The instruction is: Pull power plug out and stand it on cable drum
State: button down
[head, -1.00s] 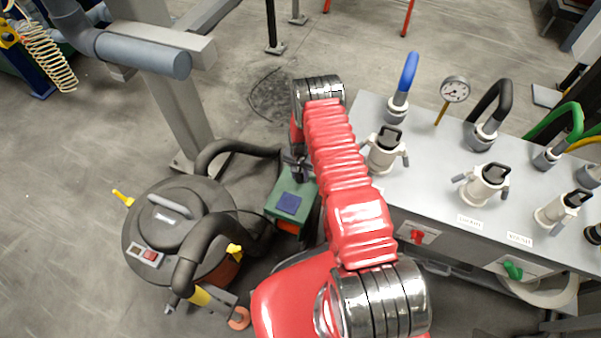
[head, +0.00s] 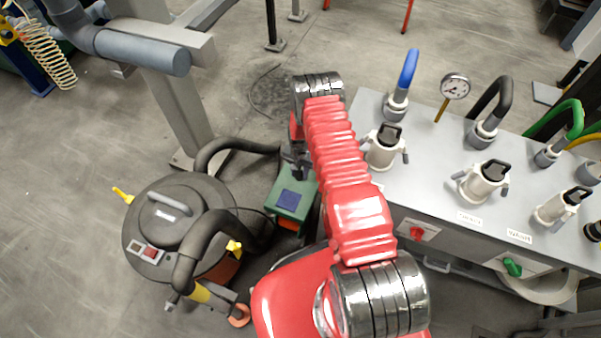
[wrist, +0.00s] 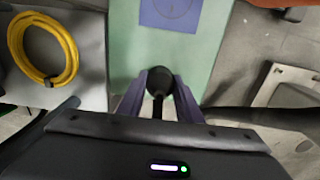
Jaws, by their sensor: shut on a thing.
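My gripper shows in the wrist view (wrist: 158,88), its two bluish-grey fingers shut on a black, round-ended plug (wrist: 158,80). The plug lies against or just above the pale green top of a box (wrist: 130,60); I cannot tell whether it is seated in it. The green box (head: 280,207) has a blue square panel (head: 289,201) and an orange lower part. In the head view my gripper (head: 296,163) is small and dark at the box's far edge, and the plug is hidden. I cannot make out the cable drum for certain.
A dark round vacuum cleaner (head: 172,228) with a thick black hose stands left of the box. A grey bench (head: 440,170) with white couplings, hoses and a gauge (head: 455,88) stands to the right. A yellow coil (wrist: 42,50) lies at left in the wrist view.

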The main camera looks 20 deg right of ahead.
jog(key=shift+f, duration=0.5)
dwell(0.3)
jog(key=c, duration=1.2)
grip_release()
notch_tip(320, 180, up, 14)
jog(key=shift+f, duration=0.15)
dwell(0.4)
